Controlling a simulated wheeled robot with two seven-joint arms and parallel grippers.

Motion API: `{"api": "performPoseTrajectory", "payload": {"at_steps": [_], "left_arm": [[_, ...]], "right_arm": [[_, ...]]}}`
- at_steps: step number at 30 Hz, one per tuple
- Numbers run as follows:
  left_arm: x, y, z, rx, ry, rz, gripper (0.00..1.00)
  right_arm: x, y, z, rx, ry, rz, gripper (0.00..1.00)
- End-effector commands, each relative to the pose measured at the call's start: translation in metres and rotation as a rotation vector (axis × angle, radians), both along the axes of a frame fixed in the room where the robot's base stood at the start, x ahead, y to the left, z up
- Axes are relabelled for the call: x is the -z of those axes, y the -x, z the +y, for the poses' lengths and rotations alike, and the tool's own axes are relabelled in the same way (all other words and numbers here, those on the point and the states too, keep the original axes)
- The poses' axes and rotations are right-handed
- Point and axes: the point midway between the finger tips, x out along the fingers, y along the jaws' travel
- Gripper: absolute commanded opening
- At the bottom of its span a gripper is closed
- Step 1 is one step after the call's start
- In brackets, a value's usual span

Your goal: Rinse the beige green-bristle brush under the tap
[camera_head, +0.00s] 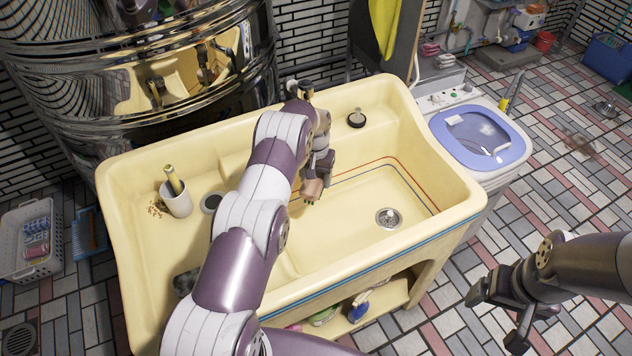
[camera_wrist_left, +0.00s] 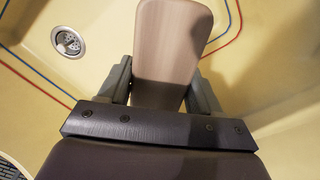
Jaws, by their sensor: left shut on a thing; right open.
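My left gripper (camera_head: 318,166) reaches over the yellow sink (camera_head: 360,205) and is shut on the beige brush (camera_head: 312,189). In the left wrist view the brush (camera_wrist_left: 170,45) shows as a flat beige block between the two fingers (camera_wrist_left: 160,85). Its bristles face away from that camera; only a small dark green part shows below it in the head view. The brush hangs inside the basin, left of the drain (camera_head: 388,218). The tap is largely hidden behind my left arm at the back rim. My right gripper (camera_head: 503,300) is open and empty, right of the sink.
A white cup (camera_head: 176,198) with a yellow-green handle stands on the sink's left part. A washing machine (camera_head: 478,138) stands at the right. A large shiny metal tank (camera_head: 150,80) stands behind left.

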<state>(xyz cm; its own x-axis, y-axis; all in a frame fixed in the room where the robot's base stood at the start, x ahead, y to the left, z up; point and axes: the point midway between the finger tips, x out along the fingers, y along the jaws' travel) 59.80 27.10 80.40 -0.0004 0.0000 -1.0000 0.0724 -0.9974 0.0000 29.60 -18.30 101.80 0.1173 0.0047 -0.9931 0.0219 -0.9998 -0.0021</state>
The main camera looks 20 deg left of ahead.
Motion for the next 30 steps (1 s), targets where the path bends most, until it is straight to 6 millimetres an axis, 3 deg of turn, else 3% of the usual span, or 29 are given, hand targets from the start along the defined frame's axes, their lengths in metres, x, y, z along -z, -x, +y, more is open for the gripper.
{"api": "performPoseTrajectory", "payload": {"at_steps": [7,21,30], "left_arm": [[-0.006,0.005,0.002,-0.001,0.0,0.002,0.3],[-0.007,0.054,0.017,-0.001,0.0,0.002,0.3],[-0.002,0.076,0.025,-0.001,0.0,0.001,0.3]], "right_arm": [[-0.011,0.0,0.0,0.0,0.0,0.0,0.86],[-0.06,0.0,0.0,0.0,0.0,0.0,0.86],[-0.073,0.0,0.0,0.0,0.0,0.0,0.86]]}}
